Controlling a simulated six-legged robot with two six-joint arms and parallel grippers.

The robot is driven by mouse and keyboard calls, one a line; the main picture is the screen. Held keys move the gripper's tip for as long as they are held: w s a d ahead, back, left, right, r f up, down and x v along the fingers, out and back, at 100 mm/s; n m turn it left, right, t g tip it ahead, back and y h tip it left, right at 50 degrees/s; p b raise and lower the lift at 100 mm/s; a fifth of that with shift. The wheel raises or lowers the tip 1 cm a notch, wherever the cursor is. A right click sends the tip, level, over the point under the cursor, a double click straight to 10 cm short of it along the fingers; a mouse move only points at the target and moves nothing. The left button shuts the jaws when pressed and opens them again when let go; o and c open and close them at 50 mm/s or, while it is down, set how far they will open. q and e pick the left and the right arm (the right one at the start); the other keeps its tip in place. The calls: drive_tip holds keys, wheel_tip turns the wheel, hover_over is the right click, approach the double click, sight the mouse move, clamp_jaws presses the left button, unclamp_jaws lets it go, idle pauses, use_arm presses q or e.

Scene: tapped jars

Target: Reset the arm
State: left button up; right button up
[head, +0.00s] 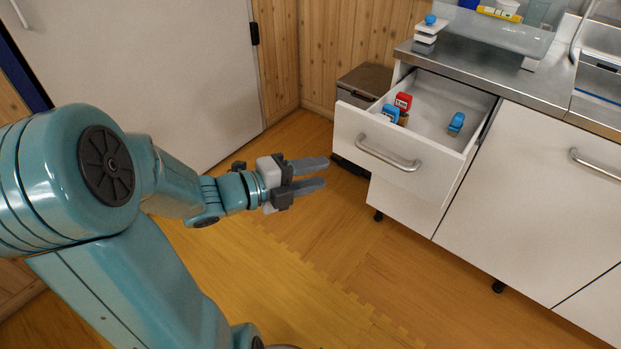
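My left arm comes in from the left. Its gripper (308,176) is held over the floor, to the left of the open drawer (350,125) and apart from it. The two grey fingers are parallel with a gap between them, and nothing is between them. My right gripper is not in the head view.
The pulled-out drawer holds a red-topped jar (403,101), a blue-topped jar (390,112) and another blue one (456,123). A tray (497,30) and a blue-topped stack (427,34) stand on the counter. A dark bin (365,82) is behind the drawer. The floor in front is clear.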

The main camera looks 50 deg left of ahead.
use_arm(q)
drive_tip(key=shift+s+r, duration=0.1)
drive_tip(key=shift+s, duration=0.2)
idle(0.4)
